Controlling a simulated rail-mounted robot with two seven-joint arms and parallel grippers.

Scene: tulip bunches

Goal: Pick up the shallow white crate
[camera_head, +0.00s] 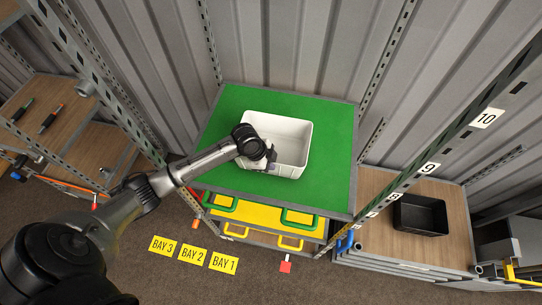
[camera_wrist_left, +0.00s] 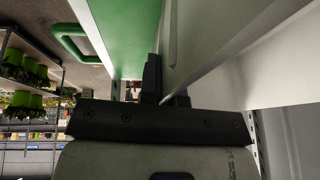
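The shallow white crate (camera_head: 288,127) sits on the green top of a bench (camera_head: 335,160), its open side up and its inside empty as far as I can see. My left gripper (camera_head: 269,161) is at the crate's near-left wall. In the left wrist view the white crate wall (camera_wrist_left: 215,35) runs down between the two dark fingers of the left gripper (camera_wrist_left: 165,88), which are close together around it. The fingertips are partly hidden by the wall. My right gripper is in neither view.
A black bin (camera_head: 420,214) stands on a wooden shelf at the right. Rack posts flank the bench. Yellow bay signs (camera_head: 193,254) lie on the floor. The green top right of the crate is clear.

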